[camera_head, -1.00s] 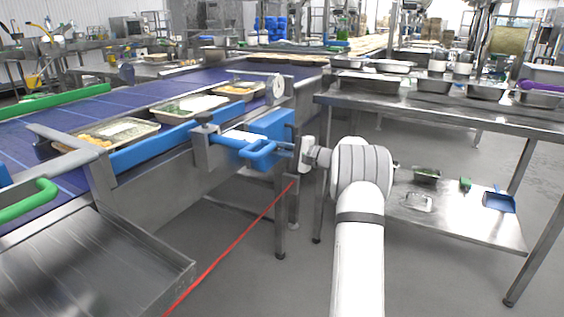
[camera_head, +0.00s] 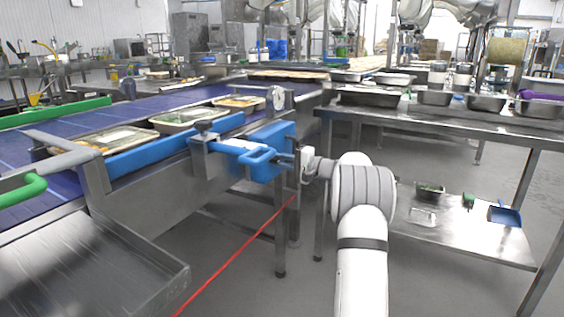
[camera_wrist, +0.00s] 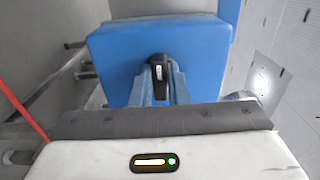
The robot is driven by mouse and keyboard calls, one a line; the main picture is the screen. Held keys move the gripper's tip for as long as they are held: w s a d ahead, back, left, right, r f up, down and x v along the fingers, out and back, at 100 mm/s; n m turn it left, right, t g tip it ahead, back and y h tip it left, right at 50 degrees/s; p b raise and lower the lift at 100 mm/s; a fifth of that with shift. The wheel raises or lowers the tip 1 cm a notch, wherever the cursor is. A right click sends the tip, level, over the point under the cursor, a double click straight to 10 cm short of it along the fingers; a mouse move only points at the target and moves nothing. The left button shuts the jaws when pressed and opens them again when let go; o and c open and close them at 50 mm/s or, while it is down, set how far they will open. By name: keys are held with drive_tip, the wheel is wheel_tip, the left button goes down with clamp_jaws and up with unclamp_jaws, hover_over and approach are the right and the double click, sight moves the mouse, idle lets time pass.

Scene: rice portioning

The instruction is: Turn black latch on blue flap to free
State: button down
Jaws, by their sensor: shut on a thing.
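The blue flap (camera_head: 268,168) is a box-like blue piece on the side of the conveyor. It fills the middle of the wrist view (camera_wrist: 115,55). The black latch (camera_wrist: 158,68) stands roughly upright on its face, with a small light mark on it. My gripper (camera_wrist: 161,82) has its two fingers on either side of the latch and is shut on it. In the head view my gripper (camera_head: 296,161) reaches the right side of the flap, and the latch is too small to make out there.
The conveyor (camera_head: 75,120) carries several food trays at left. A steel table (camera_head: 440,112) with pans stands at right, over a low shelf (camera_head: 450,230) holding a blue scoop (camera_head: 504,214). A red line (camera_head: 235,255) crosses open floor.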

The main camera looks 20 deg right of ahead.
drive_tip(key=c, duration=1.4)
unclamp_jaws()
drive_tip(key=p+v, duration=0.2)
drive_tip(key=v, duration=0.5)
drive_tip(key=shift+s+d, duration=0.2)
drive_tip(key=shift+s, duration=0.05)
